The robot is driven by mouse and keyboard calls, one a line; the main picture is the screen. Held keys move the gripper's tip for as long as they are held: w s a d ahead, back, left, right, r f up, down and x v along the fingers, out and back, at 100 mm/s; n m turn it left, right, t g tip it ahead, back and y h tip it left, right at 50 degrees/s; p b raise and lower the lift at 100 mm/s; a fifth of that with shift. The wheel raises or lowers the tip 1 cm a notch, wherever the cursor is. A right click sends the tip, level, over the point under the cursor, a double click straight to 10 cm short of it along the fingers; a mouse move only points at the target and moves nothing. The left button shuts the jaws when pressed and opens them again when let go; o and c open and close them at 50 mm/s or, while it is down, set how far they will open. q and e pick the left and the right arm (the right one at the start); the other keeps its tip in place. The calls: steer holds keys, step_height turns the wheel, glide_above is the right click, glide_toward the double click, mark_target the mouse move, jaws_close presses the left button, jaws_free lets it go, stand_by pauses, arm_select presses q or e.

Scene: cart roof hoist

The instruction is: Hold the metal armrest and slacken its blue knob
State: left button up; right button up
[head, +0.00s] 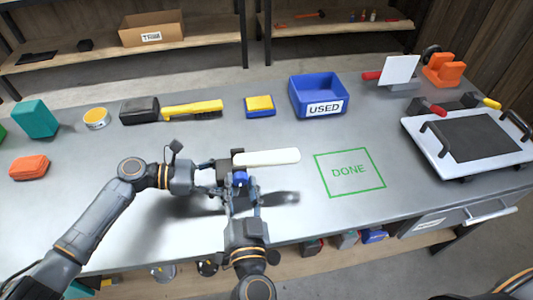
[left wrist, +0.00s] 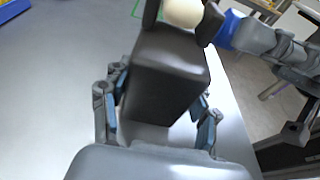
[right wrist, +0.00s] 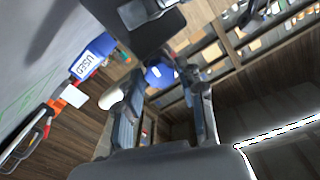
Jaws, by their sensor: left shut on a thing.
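The armrest is a dark block with a cream pad (head: 268,157), held above the bench. The dark block fills the left wrist view (left wrist: 165,75), with the pad's end (left wrist: 183,12) beyond it. My left gripper (head: 218,176) is shut on this block. The blue knob (head: 240,178) is under the block's right end; it also shows in the right wrist view (right wrist: 160,73). My right gripper (head: 242,196) comes from the near side, its fingers apart on either side of the knob. In the right wrist view, the fingertips (right wrist: 163,82) look slightly clear of it.
A green DONE outline (head: 349,171) lies bare on the grey bench, right of the armrest. The blue USED bin (head: 318,97) stands behind. A brush (head: 193,109), a sponge (head: 260,106) and a tape roll (head: 96,118) line the back. A white tray (head: 465,145) sits at right.

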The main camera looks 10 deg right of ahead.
steer(key=c, duration=0.5)
steer(key=shift+n, duration=1.2)
steer(key=shift+n, duration=1.2)
steer(key=shift+n, duration=1.1)
